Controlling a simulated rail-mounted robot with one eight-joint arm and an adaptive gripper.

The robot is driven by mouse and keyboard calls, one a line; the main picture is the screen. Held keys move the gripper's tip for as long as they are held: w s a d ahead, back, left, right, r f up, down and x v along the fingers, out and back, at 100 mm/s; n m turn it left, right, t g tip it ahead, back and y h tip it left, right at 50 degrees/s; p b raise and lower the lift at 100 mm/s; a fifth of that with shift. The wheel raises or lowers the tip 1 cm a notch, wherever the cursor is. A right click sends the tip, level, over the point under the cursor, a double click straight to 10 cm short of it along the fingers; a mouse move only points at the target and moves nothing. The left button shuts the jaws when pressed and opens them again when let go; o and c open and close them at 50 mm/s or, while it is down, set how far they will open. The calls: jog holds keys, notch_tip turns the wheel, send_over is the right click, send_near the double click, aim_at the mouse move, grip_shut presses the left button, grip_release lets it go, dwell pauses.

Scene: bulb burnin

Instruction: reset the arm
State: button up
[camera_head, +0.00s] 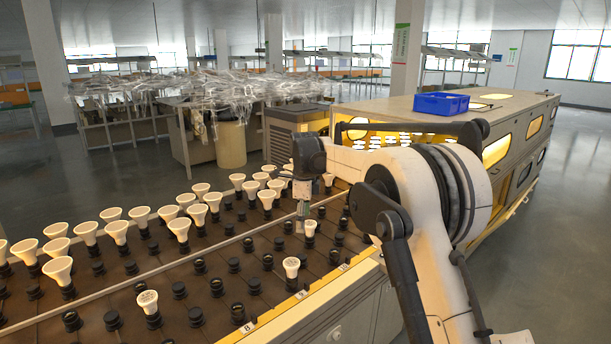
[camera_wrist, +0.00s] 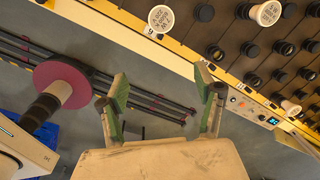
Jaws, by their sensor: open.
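My gripper (camera_head: 303,212) is above the near part of the brown burn-in table in the head view, pointing down. In the wrist view my gripper (camera_wrist: 162,82) has two green-padded fingers spread wide, with nothing between them but floor and rails. White bulbs stand in black sockets, among them one at the front (camera_head: 149,302), one farther right (camera_head: 291,266) and one close to my gripper (camera_head: 310,228). Whether the gripper touches that bulb is unclear in the head view. In the wrist view bulbs (camera_wrist: 161,18) show beyond the fingers, apart from them.
The socket table (camera_head: 105,293) has many empty sockets near its front and several bulbs behind a dividing rail. A long cabinet with lit openings (camera_head: 497,150) stands to the right, bearing a blue crate (camera_head: 441,103). A purple disc (camera_wrist: 62,84) is at left in the wrist view.

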jog(key=s+d+r+n+t, duration=0.1)
jog(key=s+d+r+n, duration=0.5)
jog(key=s, duration=0.5)
jog(key=s+d+r+n+t, duration=0.2)
jog(key=s+d+r+n, duration=0.1)
jog(key=s+d+r, duration=0.65)
jog(key=s+d+f+n+t, duration=0.1)
jog(key=s+d+f+n, duration=0.1)
jog(key=s, duration=0.7)
jog(key=s+d+f+n+t, duration=0.1)
jog(key=s+d+f+n, duration=0.1)
jog(key=s+f+n, duration=0.3)
jog(key=s+d+f+n+t, duration=0.1)
jog(key=s+f+n, duration=0.2)
jog(key=s, duration=1.1)
jog(key=shift+d+f+n, duration=0.4)
jog(key=shift+f, duration=0.15)
